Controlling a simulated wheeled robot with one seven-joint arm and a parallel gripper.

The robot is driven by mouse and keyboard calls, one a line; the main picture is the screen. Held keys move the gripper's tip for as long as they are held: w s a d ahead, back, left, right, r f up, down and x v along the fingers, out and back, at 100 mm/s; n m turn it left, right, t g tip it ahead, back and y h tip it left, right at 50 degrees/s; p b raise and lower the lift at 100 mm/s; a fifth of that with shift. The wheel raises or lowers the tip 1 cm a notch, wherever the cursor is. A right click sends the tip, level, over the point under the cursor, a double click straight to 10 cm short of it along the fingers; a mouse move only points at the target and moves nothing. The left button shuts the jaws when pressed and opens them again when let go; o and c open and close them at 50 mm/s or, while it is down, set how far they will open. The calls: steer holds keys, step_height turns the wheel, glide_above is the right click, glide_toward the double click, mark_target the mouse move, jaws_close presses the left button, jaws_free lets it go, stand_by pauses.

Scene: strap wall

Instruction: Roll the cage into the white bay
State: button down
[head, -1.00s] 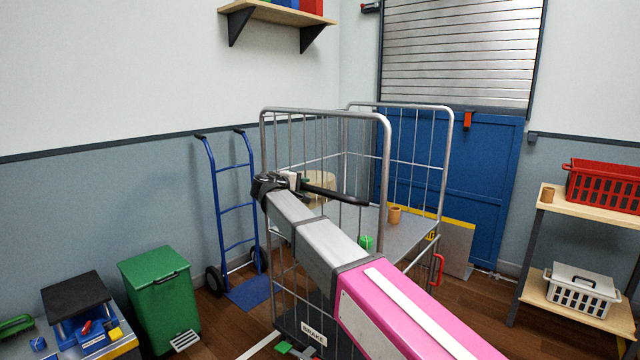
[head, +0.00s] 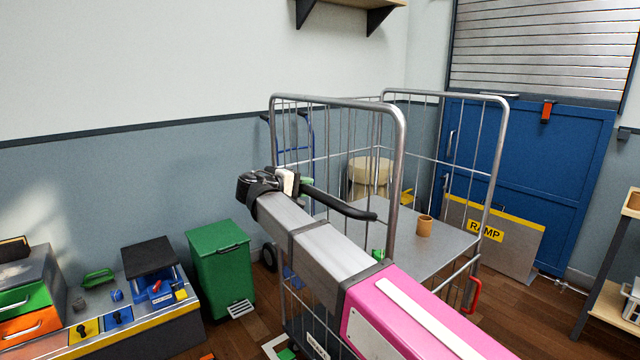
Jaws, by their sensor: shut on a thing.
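The cage (head: 398,150) is a grey wire roll cage with tall barred end frames and a flat grey deck (head: 410,245). It stands upright in the middle of the head view. My gripper (head: 285,184) is at the cage's near end frame, shut on the black handle bar (head: 340,204); my arm hides part of the cage's lower near side. A label (head: 318,350) shows low on the cage, partly cut off.
A green pedal bin (head: 220,262) and a workbench (head: 150,325) stand to the left. A blue hand truck (head: 310,135) is behind the cage by the wall. A ramp plate (head: 510,240) leans on the blue door (head: 545,150). A shelf rack (head: 608,300) stands at right.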

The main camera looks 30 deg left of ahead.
steer(key=shift+f+v, duration=0.2)
steer(key=shift+v, duration=0.9)
steer(key=shift+s+f, duration=0.1)
steer(key=c, duration=0.9)
jaws_free()
steer(key=shift+s+a, duration=0.1)
steer(key=v, duration=1)
steer(key=shift+s, duration=0.35)
steer(key=shift+s+a, duration=0.1)
steer(key=shift+a, duration=0.05)
